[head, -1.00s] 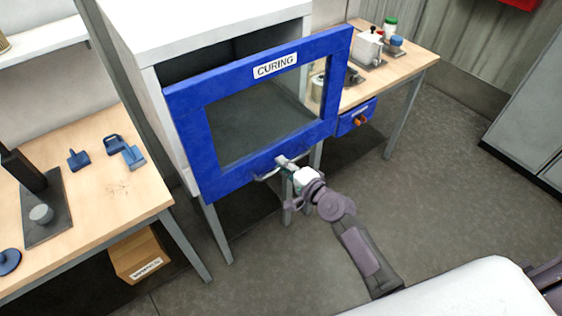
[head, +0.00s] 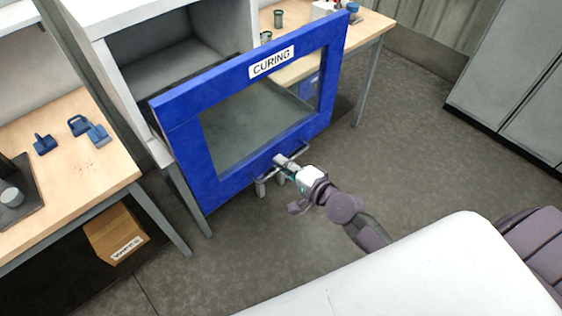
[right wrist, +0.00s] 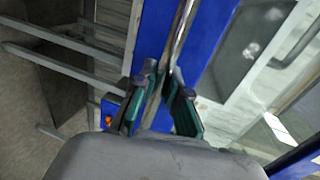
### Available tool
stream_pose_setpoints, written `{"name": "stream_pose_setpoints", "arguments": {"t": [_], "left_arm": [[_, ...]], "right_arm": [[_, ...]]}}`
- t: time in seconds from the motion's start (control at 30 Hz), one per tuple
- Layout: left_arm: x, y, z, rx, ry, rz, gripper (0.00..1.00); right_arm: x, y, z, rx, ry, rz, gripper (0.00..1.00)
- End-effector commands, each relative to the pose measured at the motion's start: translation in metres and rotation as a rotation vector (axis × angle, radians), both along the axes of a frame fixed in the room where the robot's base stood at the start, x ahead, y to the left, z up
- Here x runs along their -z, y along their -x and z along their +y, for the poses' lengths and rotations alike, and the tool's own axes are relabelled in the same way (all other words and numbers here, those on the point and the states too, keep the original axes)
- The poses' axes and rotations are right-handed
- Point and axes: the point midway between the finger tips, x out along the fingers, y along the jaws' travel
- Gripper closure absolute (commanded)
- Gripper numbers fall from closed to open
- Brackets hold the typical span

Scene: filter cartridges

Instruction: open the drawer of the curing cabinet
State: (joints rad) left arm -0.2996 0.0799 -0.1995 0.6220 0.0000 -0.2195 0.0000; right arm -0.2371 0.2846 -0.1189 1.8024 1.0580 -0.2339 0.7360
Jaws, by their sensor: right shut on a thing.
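The curing cabinet (head: 90,22) is white, with a blue-framed drawer front (head: 185,150) that has a clear window and a "CURING" label. The front stands well out from the cabinet body, and the grey interior shows behind it. A metal bar handle (head: 262,180) runs along the front's lower edge; it also shows in the right wrist view (right wrist: 182,32). My right gripper (head: 284,164) is shut on this handle. In the right wrist view its green-padded fingers (right wrist: 168,98) lie on both sides of the bar. My left gripper is not in view.
A wooden table (head: 90,160) with blue parts stands at left, a cardboard box (head: 115,236) under it. Another table (head: 365,24) with small containers stands behind the cabinet's right side. Grey lockers (head: 515,75) are at right. The floor (head: 400,120) between is clear.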

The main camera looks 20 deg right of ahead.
Motion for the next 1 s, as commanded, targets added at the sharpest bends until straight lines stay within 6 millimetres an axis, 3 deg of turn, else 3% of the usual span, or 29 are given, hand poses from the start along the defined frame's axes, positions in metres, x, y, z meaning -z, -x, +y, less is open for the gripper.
{"name": "stream_pose_setpoints", "arguments": {"t": [0.2,0.23,0.37,0.77,1.0], "left_arm": [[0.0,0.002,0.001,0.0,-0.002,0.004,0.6],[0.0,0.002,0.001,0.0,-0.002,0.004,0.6],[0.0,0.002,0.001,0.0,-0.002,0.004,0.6],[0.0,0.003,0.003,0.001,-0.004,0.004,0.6],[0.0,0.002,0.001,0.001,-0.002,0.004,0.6]], "right_arm": [[0.0,0.0,0.0,0.001,0.001,0.001,1.0],[0.0,0.0,0.0,0.001,0.001,0.001,0.84],[0.0,0.0,0.0,0.001,0.0,0.0,0.62],[-0.001,0.005,-0.002,0.001,0.001,0.0,0.61],[-0.008,0.046,-0.017,-0.002,0.004,0.004,0.61]]}}
